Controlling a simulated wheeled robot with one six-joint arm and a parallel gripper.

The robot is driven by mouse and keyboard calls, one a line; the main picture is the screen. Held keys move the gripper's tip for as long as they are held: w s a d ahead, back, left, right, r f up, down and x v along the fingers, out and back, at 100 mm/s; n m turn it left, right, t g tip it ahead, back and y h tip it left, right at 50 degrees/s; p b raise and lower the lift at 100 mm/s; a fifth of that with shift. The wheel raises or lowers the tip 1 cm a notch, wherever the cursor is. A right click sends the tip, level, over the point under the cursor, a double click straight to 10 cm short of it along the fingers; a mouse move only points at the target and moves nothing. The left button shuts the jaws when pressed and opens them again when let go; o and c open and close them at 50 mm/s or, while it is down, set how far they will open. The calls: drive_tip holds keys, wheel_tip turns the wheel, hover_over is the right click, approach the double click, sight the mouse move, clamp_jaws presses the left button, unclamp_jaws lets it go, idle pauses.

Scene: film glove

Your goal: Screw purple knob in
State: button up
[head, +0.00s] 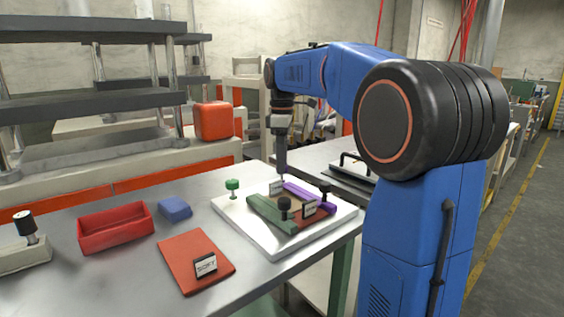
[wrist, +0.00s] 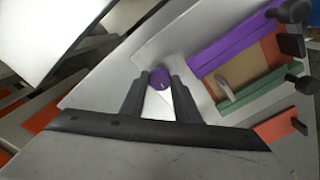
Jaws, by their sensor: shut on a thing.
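The purple knob (wrist: 159,78) sits between my fingertips in the wrist view. My gripper (wrist: 160,92) is shut on it, with one finger on each side. In the head view my gripper (head: 282,172) points straight down at the back of the white board (head: 247,236), and the knob there is mostly hidden by the fingers. The purple bar (head: 306,196) lies on the board just right of my gripper. It also shows at the upper right in the wrist view (wrist: 232,42). How deep the knob sits cannot be told.
A green knob (head: 233,186) stands on the board's left, and a green bar (head: 270,214) lies along its middle. Black knobs (head: 285,207) and small labels are near its front. A red mat (head: 196,262), blue block (head: 174,209) and red tray (head: 115,228) lie to the left.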

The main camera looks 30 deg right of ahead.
drive_tip(key=m, duration=1.2)
drive_tip(key=shift+m, duration=2.2)
drive_tip(key=o, duration=1.1)
drive_tip(key=shift+c, duration=0.2)
drive_tip(key=shift+r, duration=0.1)
